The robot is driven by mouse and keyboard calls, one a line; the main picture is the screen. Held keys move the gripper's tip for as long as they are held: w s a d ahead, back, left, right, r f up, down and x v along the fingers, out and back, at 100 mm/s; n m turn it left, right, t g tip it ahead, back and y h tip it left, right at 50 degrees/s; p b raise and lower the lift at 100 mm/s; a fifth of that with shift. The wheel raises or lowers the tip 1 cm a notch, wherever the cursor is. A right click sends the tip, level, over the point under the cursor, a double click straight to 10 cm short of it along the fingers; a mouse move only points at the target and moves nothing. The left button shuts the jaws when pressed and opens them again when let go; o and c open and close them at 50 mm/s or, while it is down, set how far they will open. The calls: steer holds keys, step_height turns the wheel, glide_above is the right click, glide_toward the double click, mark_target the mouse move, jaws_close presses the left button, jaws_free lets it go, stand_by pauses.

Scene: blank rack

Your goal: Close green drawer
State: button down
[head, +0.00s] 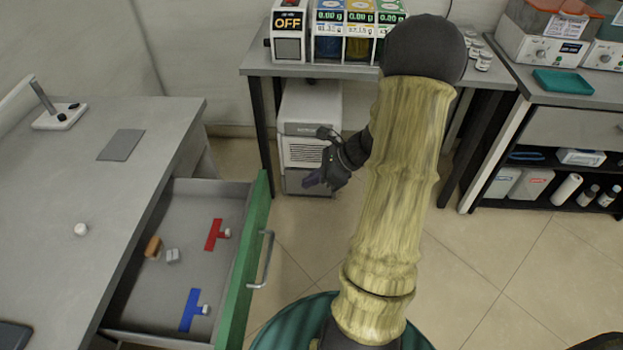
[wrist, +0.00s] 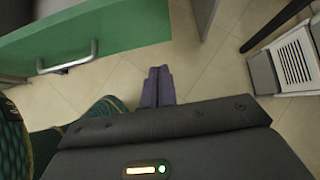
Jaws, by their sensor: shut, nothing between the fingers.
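The green drawer (head: 245,262) is pulled out from under the grey desk at the left of the head view. Its green front has a metal bar handle (head: 264,260). Inside the drawer are a red T-shaped piece (head: 214,235), a blue T-shaped piece (head: 190,310), an orange-brown block (head: 153,247) and a small grey block (head: 173,256). My gripper (head: 314,178) is shut and empty, up and to the right of the drawer front in the head view, apart from it. In the wrist view, the shut fingers (wrist: 157,85) are right of the handle (wrist: 68,60) and below the green front (wrist: 120,28).
The desk (head: 60,190) holds a white lamp (head: 58,117), a grey pad (head: 121,145) and a small white object (head: 81,229). A white boxy unit (head: 308,130) stands under the back table (head: 350,70). Shelves with bottles are at the right.

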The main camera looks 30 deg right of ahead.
mark_target(268, 197)
steer(key=w+a+f, duration=0.1)
steer(key=a, duration=0.1)
steer(key=w+a+f+b, duration=0.1)
steer(key=w+a+f, duration=0.1)
steer(key=w+a+f+b, duration=0.1)
steer(key=w+a+f, duration=0.1)
steer(key=a, duration=0.1)
steer(key=shift+w, duration=0.1)
steer(key=shift+a, duration=0.1)
steer(key=shift+r, duration=0.1)
